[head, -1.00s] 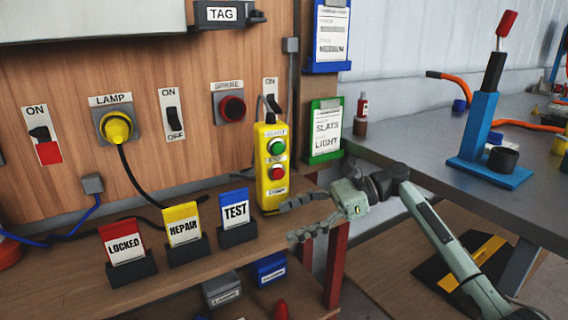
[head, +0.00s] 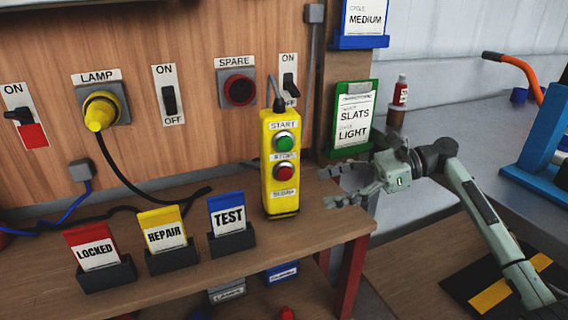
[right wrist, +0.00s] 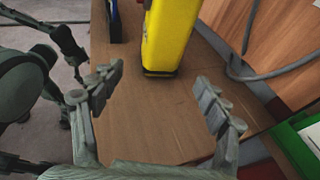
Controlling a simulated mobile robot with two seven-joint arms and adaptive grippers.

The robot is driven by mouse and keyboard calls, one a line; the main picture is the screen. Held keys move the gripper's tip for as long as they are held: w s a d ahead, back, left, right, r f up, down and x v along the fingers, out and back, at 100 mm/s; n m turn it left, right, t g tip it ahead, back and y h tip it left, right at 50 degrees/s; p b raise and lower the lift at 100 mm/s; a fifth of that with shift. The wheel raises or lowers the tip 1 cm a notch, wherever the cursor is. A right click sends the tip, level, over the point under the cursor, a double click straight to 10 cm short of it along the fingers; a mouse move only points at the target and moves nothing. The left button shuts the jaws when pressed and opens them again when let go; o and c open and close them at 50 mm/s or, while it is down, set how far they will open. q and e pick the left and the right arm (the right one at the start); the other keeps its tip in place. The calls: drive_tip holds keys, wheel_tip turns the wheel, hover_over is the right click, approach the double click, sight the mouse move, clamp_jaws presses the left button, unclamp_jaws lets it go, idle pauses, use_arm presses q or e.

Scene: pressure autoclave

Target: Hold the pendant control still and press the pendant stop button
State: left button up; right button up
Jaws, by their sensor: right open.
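The yellow pendant control (head: 281,190) stands upright on the wooden shelf against the panel in the head view. It carries a green start button (head: 285,141) and, below it, a red stop button (head: 284,172). My right gripper (head: 328,186) is open and empty, to the right of the pendant and apart from it. In the right wrist view the pendant's lower part (right wrist: 168,38) shows ahead, beyond the open fingers of my right gripper (right wrist: 163,90); its buttons are out of that view. My left gripper is not identifiable in the head view.
A green-framed card (head: 352,120) hangs behind my right gripper. A small bottle (head: 399,95) stands on the grey bench.

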sight(286, 198)
drive_tip(key=b+x, duration=0.3)
drive_tip(key=x, duration=0.2)
drive_tip(key=shift+a+f+b, duration=0.15)
drive_tip(key=shift+a+b, duration=0.2)
drive_tip(key=shift+b, duration=0.05)
use_arm(q)
wheel_tip(286, 198, up, 8)
use_arm(e)
drive_tip(key=shift+a+p, duration=0.3)
drive_tip(key=shift+p, duration=0.1)
drive_tip(key=p+x, duration=0.2)
drive_tip(key=shift+a, duration=0.35)
use_arm(q)
wheel_tip(286, 198, down, 6)
drive_tip(key=shift+f, duration=0.25)
use_arm(e)
drive_tip(key=shift+a+f, duration=0.3)
drive_tip(key=shift+a, duration=0.1)
use_arm(q)
drive_tip(key=shift+w, duration=0.1)
use_arm(e)
drive_tip(key=c, duration=0.9)
use_arm(q)
clamp_jaws()
